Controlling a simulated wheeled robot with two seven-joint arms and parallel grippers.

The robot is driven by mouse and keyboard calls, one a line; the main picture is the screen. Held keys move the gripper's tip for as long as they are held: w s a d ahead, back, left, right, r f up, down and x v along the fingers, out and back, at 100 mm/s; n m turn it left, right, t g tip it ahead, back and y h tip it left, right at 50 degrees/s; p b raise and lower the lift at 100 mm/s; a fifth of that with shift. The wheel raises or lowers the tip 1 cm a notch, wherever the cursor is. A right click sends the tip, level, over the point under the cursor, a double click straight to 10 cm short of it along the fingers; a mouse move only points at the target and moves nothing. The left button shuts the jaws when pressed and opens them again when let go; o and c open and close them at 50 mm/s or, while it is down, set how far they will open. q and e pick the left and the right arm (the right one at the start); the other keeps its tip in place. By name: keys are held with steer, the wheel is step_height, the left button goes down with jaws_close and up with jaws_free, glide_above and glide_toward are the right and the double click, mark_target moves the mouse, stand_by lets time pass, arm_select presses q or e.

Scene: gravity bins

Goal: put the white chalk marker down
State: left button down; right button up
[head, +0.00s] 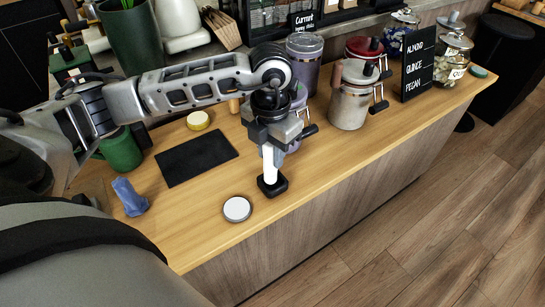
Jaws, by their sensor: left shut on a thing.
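My left gripper (272,150) points down over the wooden counter (330,155), near its front edge. It is shut on the white chalk marker (268,167), which is upright below the gripper body. The marker's lower end meets a small black square piece (273,187) close to the counter top. I cannot tell whether that piece is a fingertip, a cap or a holder, or whether the marker touches the counter. My right gripper is not in view.
A round white-topped disc (237,209) lies left of the marker. A black slate (196,158), a blue cloth (130,197) and a green mug (121,152) are further left. A lidded cream jar (350,100) stands to the right. Bare counter lies between the marker and that jar.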

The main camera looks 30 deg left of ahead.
arm_select(q)
steer(key=shift+w+a+f, duration=0.15)
steer(key=shift+w+f, duration=0.3)
steer(key=shift+f, duration=0.1)
steer(key=shift+w+a+f+p, duration=0.1)
steer(key=shift+w+f+p, duration=0.15)
steer(key=shift+f, duration=0.65)
steer(key=shift+w+a+f+p, duration=0.1)
steer(key=shift+f+p, duration=0.2)
steer(key=shift+f, duration=0.55)
steer(key=c, duration=1.1)
jaws_free()
